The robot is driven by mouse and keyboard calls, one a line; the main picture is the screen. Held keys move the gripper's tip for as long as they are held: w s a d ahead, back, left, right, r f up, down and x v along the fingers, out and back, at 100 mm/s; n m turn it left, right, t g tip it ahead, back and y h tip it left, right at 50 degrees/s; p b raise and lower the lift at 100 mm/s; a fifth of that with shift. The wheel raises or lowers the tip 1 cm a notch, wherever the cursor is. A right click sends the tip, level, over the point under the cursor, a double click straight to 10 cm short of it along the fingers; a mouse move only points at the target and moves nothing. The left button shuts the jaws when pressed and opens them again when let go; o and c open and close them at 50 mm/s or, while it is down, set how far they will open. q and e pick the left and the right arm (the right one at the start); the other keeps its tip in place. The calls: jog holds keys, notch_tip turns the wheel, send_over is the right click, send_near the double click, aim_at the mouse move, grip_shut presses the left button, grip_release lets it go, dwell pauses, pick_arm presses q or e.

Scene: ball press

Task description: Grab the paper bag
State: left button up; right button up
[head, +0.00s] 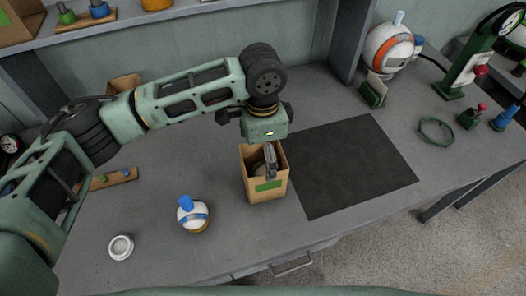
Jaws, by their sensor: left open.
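The paper bag (263,186) is an open brown bag with a green label. It stands upright on the grey table, at the left edge of the dark mat. My left gripper (270,165) points down over the bag from my green arm. Its fingers reach the bag's open top, with part of them inside the mouth. The gripper is open. Whether a finger touches the bag wall is hard to tell. A rounded item shows dimly inside the bag. My right gripper is out of view.
A white ball with a blue cap (193,214) and a small white ring (121,247) lie left of the bag. The dark mat (352,163) is bare. A larger white and orange ball (388,48) and a green press (480,58) stand at the back right.

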aim_at(263, 171)
pick_arm(q)
jog(key=shift+w+f, duration=0.15)
jog(key=shift+w, duration=0.25)
jog(key=shift+w+f, duration=0.2)
jog(key=shift+f, duration=0.1)
jog(key=shift+s+f+p, duration=0.25)
jog(key=shift+f+p, duration=0.05)
jog(key=shift+f, duration=0.55)
jog(key=shift+s+f, duration=0.15)
jog(key=shift+f, duration=0.2)
notch_tip(263, 171, down, 4)
jog(key=shift+r+p, duration=0.1)
jog(key=shift+p, duration=0.6)
jog(key=shift+f, duration=0.35)
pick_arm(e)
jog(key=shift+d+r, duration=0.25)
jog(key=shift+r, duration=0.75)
pick_arm(q)
jog(key=shift+d, duration=0.1)
jog(key=shift+c, duration=0.4)
jog(key=c, duration=1)
